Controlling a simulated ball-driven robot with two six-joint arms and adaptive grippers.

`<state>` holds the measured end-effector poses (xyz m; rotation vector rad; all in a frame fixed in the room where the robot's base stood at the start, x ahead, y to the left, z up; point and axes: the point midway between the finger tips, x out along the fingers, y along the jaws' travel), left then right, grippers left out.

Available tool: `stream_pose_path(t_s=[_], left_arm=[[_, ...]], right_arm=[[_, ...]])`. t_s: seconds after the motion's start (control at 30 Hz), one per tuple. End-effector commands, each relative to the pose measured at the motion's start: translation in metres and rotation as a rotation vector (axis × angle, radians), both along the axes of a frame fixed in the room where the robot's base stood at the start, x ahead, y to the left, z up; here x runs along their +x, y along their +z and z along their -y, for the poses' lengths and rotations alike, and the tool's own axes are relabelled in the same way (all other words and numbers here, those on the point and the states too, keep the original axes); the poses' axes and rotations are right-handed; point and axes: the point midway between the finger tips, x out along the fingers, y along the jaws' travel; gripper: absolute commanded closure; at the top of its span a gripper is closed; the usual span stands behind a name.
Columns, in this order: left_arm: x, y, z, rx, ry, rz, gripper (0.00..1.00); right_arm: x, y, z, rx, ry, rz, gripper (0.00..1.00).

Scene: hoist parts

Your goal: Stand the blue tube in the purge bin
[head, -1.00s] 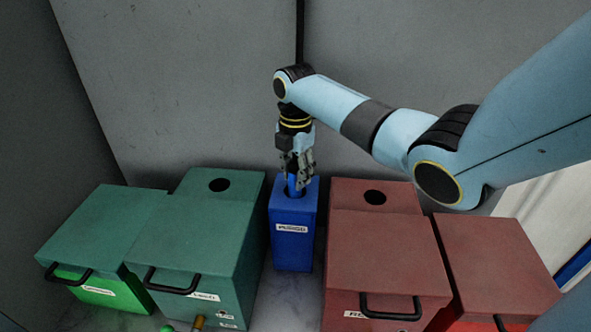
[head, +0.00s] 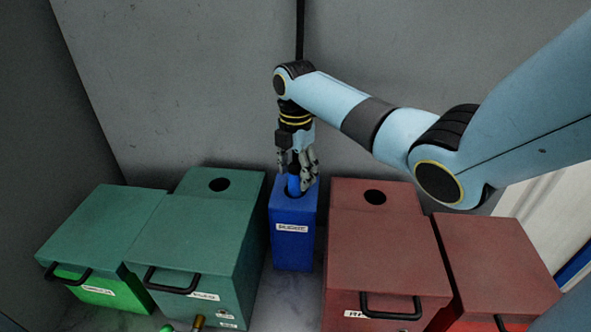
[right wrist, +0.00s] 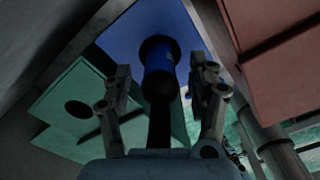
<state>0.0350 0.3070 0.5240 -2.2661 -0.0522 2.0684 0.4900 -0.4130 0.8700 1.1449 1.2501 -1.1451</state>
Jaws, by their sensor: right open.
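The blue purge bin (head: 292,248) stands between the green and the red boxes, with a label on its front and a round hole in its top. The blue tube (head: 293,186) stands in that hole with its upper end showing. My right gripper (head: 298,179) is open just above the bin, its fingers on either side of the tube. In the right wrist view the tube (right wrist: 160,72) rises from the hole of the bin (right wrist: 122,40), between the spread fingers with gaps on both sides. The tube's lower part is hidden inside the bin. My left gripper is not in view.
Two green boxes with handles (head: 205,230) stand to the left of the bin, and two red boxes (head: 385,245) to the right. The nearest of each has a round hole on top. A grey wall (head: 200,90) is close behind. Small parts (head: 197,322) lie at the front.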

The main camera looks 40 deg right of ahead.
Motion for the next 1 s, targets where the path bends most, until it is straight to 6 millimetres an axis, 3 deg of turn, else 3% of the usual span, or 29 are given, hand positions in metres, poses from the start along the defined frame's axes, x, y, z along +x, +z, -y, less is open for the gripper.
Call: stream_pose_path(t_s=[0.3,0.5,0.67,1.0], left_arm=[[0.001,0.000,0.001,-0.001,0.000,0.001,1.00],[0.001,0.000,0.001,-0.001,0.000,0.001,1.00],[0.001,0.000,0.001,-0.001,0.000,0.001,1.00],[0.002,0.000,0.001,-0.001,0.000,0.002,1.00]], right_arm=[[0.001,0.068,0.001,-0.004,0.001,0.005,0.41],[0.001,0.101,0.001,-0.002,0.001,0.003,0.41],[0.000,0.111,0.001,-0.002,0.001,0.001,0.41],[0.000,0.111,0.000,-0.001,0.001,0.001,0.41]])
